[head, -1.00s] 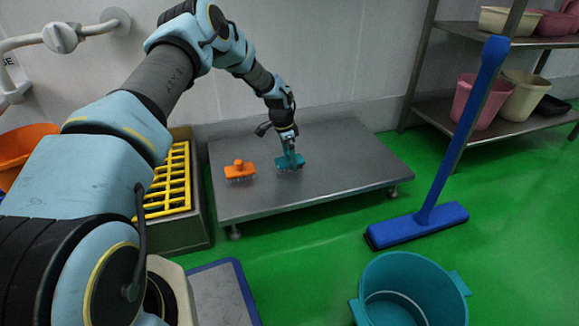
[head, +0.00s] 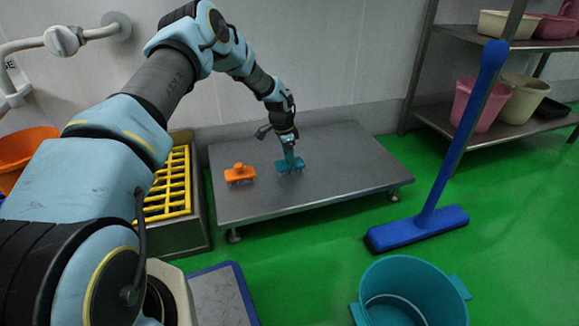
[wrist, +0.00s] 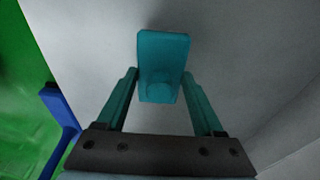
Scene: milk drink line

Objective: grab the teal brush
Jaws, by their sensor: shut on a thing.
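The teal brush (head: 289,165) is at the middle of the low steel platform (head: 340,160), bristles down. In the wrist view the teal brush (wrist: 164,55) shows as a flat block with a round knob between the fingers. My gripper (head: 289,156) is above it, pointing down, with its teal fingers shut on the knob. It also shows in the wrist view (wrist: 160,85), a finger on each side of the knob. I cannot tell whether the bristles touch the platform.
An orange brush (head: 239,173) stands on the platform to the left. A yellow grate (head: 170,185) lies beside the platform. The platform's right part is clear.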

